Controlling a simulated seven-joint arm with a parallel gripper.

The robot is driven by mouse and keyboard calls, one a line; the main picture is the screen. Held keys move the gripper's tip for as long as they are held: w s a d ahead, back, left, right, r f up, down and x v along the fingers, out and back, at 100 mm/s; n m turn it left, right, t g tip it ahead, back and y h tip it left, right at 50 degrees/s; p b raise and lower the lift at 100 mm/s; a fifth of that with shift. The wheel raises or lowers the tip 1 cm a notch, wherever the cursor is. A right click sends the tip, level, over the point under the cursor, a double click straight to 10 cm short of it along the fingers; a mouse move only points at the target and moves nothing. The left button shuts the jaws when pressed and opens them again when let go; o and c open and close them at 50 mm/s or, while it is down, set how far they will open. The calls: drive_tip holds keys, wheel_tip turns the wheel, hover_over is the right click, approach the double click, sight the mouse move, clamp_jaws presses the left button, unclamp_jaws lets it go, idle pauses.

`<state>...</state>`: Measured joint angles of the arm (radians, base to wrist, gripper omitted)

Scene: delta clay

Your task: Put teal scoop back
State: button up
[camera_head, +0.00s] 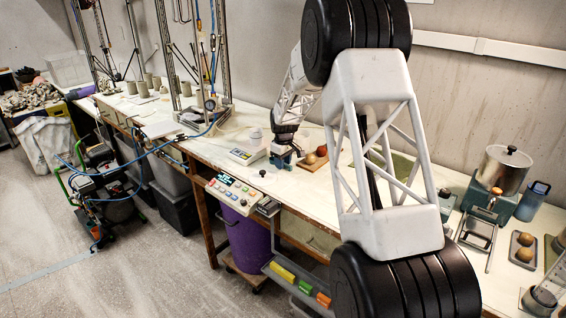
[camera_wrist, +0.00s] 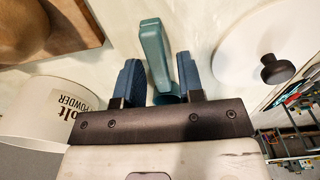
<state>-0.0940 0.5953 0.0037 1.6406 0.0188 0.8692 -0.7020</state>
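The teal scoop (camera_wrist: 154,50) shows in the wrist view as an upright teal handle between the two blue fingers of my gripper (camera_wrist: 158,82). Narrow gaps seem to show between the handle and the fingers, so the gripper looks open around it. The scoop's lower end is hidden behind the gripper's dark bar. In the head view my gripper (camera_head: 282,153) is low over the worktable, between the scale and a small wooden board. The scoop cannot be told apart from the fingers there.
A white tub marked "POWDER" (camera_wrist: 40,112) is close left of the gripper; a white disc with a black knob (camera_wrist: 270,45) is right. A white scale (camera_head: 247,152) stands left. A metal pot (camera_head: 503,168) stands far right.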

drive_tip(key=shift+o, duration=0.2)
drive_tip(key=shift+r, duration=0.1)
wheel_tip(320, 180, up, 12)
drive_tip(key=shift+s, duration=0.2)
idle(0.6)
drive_tip(key=shift+d, duration=0.1)
idle(0.4)
drive_tip(key=s+d+r+m, duration=0.15)
drive_tip(key=s+r, duration=0.35)
drive_tip(key=s, duration=0.5)
drive_tip(key=s+d+r+m+t, duration=0.1)
drive_tip(key=s+d+r, duration=0.25)
drive_tip(key=s, duration=0.65)
drive_tip(key=s+d+r+m, duration=0.1)
drive_tip(key=s+r+m, duration=0.1)
drive_tip(key=s+r, duration=0.6)
drive_tip(key=s+d+f+m, duration=0.1)
drive_tip(key=s+f, duration=0.3)
drive_tip(key=s, duration=1.4)
drive_tip(key=s+d+f+m+t, duration=0.1)
drive_tip(key=s+d+f+m, duration=0.1)
drive_tip(key=s, duration=1.6)
drive_tip(key=shift+s+d+f+m, duration=0.15)
drive_tip(key=shift+f+m, duration=0.7)
drive_tip(key=shift+f, duration=0.05)
